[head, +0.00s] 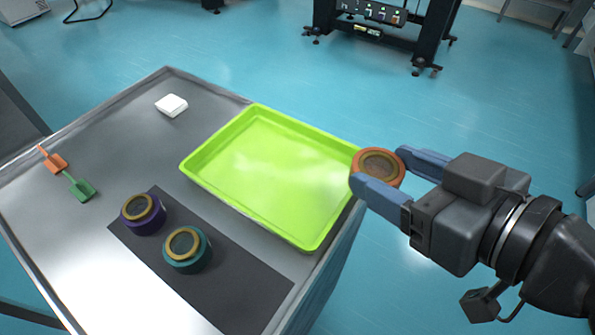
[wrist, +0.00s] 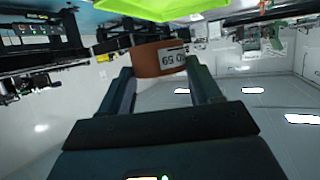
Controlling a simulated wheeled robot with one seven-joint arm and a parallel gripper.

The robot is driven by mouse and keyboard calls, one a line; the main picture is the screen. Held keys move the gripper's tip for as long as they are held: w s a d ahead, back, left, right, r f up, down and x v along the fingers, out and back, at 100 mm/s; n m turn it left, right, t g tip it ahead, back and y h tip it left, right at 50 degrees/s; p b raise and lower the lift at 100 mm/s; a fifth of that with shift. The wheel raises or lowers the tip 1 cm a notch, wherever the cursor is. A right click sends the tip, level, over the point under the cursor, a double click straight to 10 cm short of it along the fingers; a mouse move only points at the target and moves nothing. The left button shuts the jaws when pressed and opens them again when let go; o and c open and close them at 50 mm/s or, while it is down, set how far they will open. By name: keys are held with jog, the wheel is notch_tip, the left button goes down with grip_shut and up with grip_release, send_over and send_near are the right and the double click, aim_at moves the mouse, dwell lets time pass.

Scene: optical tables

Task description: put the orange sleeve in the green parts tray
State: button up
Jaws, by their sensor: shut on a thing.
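The orange sleeve (head: 378,166) is a short ring with a brownish top, held between the blue fingers of my gripper (head: 386,172). In the wrist view the sleeve (wrist: 159,59) shows a white printed label, with a finger of my gripper (wrist: 162,80) on each side. The green parts tray (head: 262,178) is empty and lies on the metal table. In the head view the sleeve appears at the tray's right edge; I cannot tell its height above it. Part of the tray (wrist: 190,12) shows at the top of the wrist view.
A purple ring (head: 143,214) and a teal ring (head: 187,250) sit on a dark mat (head: 240,285) left of and below the tray. A white block (head: 171,105) and orange and green paddle-shaped pieces (head: 78,187) lie on the table (head: 120,130). Open floor surrounds the table.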

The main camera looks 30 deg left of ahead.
send_over(315, 196)
notch_tip(315, 196, down, 6)
jog(key=shift+f, duration=2.15)
jog(key=shift+f, duration=0.1)
jog(key=o, duration=1.2)
jog(key=shift+d, duration=0.1)
jog(key=v, duration=1.2)
jog(key=shift+b, duration=0.3)
